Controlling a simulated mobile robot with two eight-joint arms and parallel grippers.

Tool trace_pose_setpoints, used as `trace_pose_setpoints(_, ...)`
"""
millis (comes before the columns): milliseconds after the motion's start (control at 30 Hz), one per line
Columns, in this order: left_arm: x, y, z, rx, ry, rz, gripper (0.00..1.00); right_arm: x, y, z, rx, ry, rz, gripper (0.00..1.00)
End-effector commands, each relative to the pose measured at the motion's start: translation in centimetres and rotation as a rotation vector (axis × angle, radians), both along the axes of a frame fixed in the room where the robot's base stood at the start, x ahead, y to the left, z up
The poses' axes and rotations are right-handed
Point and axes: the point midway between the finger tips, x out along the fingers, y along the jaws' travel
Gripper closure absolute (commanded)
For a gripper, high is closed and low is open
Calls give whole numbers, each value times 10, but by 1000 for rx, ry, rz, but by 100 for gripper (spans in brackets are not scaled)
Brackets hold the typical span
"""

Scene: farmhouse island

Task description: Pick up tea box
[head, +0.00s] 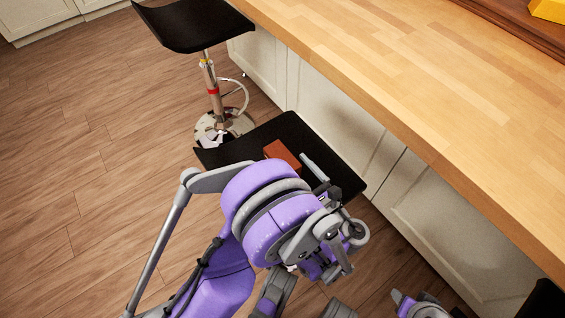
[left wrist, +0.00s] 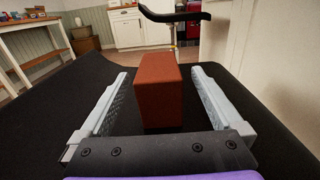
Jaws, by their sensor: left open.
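The tea box appears to be the plain reddish-brown box (head: 282,152) on the black seat of the near stool (head: 340,170). In the left wrist view the box (left wrist: 158,92) stands upright on the dark seat. My left gripper (head: 288,162) is open and low over the seat. In the left wrist view its two pale fingers (left wrist: 160,76) lie one on each side of the box, with a gap on both sides. In the head view my wrist hides part of the box and one finger. My right gripper is not clearly in view.
The wooden counter (head: 400,80) and its pale cabinet panels (head: 335,110) run close along the right of the seat. A second black stool (head: 190,22) stands farther back. The wooden floor (head: 90,150) to the left is clear.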

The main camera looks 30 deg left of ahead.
Motion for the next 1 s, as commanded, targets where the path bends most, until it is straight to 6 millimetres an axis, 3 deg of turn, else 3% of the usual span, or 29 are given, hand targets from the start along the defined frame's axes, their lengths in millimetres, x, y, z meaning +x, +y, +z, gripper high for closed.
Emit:
trace_pose_setpoints(300, 14, 42, -2, 0, -1, 4, 0, 2, 0, -10, 0, 2, 0, 50)
trace_pose_setpoints(633, 17, 48, -1, -1, -1, 0, 0, 2, 0, -10, 0, 2, 0, 50)
trace_pose_setpoints(1000, 17, 47, -1, -1, -1, 0, 67, 2, 0, -10, 0, 2, 0, 50)
